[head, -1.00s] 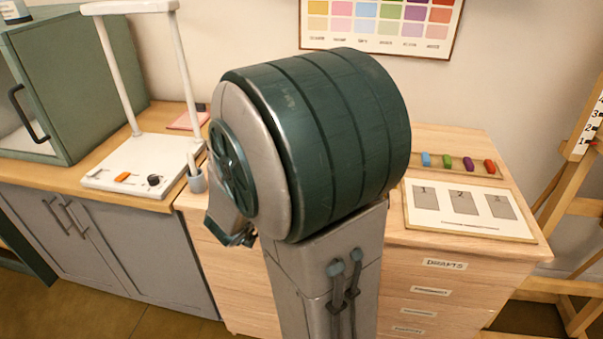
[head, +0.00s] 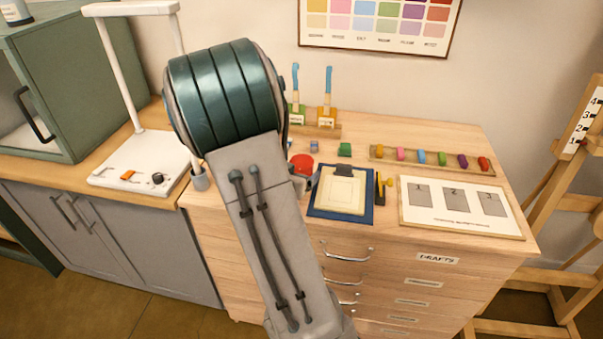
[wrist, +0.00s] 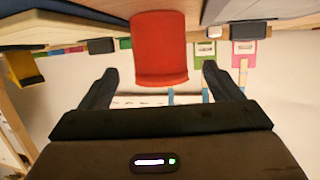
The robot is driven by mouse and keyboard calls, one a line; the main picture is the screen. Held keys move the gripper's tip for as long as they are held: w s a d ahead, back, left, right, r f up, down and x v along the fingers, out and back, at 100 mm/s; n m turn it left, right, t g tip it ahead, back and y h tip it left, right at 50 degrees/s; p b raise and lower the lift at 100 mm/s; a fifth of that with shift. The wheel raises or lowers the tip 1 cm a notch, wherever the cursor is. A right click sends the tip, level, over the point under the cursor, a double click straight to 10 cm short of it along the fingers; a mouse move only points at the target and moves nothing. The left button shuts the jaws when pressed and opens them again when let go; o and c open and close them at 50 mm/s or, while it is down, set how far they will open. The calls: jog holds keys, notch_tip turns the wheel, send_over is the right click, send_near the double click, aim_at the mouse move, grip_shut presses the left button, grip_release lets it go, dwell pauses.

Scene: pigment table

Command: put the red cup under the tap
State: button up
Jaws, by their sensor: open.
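The red cup (head: 301,163) stands on the wooden drawer cabinet's top in the head view, partly behind my arm. In the wrist view, which looks upside down, the red cup (wrist: 160,45) is ahead of my gripper (wrist: 160,69), in line with the gap between the two spread, empty fingers. I cannot tell whether the fingers reach around it. My gripper is mostly hidden by my arm in the head view. A white stand (head: 130,9) with an overhead bar, knob and orange switch is at left; I cannot tell for sure that it is the tap.
A blue-edged board (head: 325,207) lies right of the cup. A rack of colored sticks (head: 440,161) and a numbered sheet (head: 460,226) are at right. A grey holder (head: 200,181) stands by the white stand.

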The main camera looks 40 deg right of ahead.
aim_at(306, 163)
jog(key=x, duration=0.4)
jog(key=shift+w+d, duration=0.15)
jog(key=shift+d, duration=0.05)
jog(key=c, duration=1.2)
